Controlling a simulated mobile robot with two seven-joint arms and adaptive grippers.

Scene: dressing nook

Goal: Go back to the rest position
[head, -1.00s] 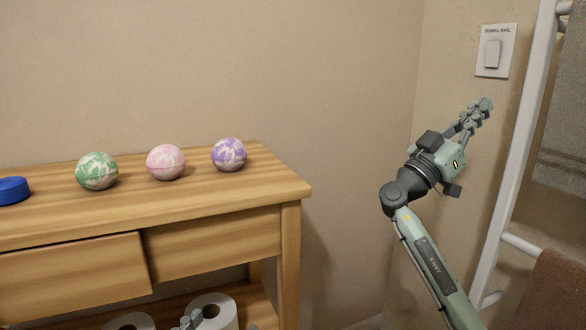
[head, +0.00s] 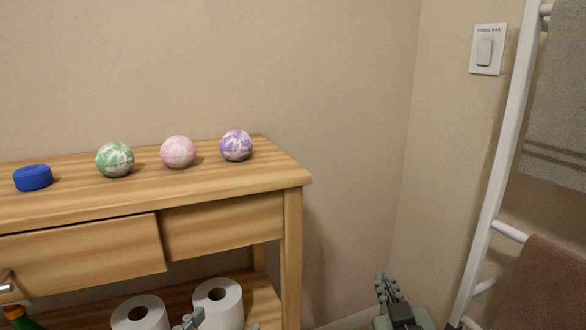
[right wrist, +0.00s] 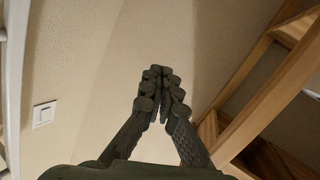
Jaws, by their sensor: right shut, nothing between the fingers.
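My right gripper (head: 384,284) is low in the head view, right of the wooden table and in front of the bare wall corner. Only its fingers and part of its body show above the bottom edge. In the right wrist view its fingertips (right wrist: 160,82) are together with nothing between them. It is well below and apart from the towel rail switch (head: 487,50). A small part of my left gripper (head: 190,320) shows at the bottom edge, in front of the toilet rolls. Most of it is cut off, so its opening cannot be told.
The wooden table (head: 230,187) holds a blue puck (head: 33,178) and green (head: 115,160), pink (head: 178,152) and purple (head: 236,146) balls. Toilet rolls (head: 218,300) stand on its lower shelf. A white towel rail (head: 497,180) with towels stands at right.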

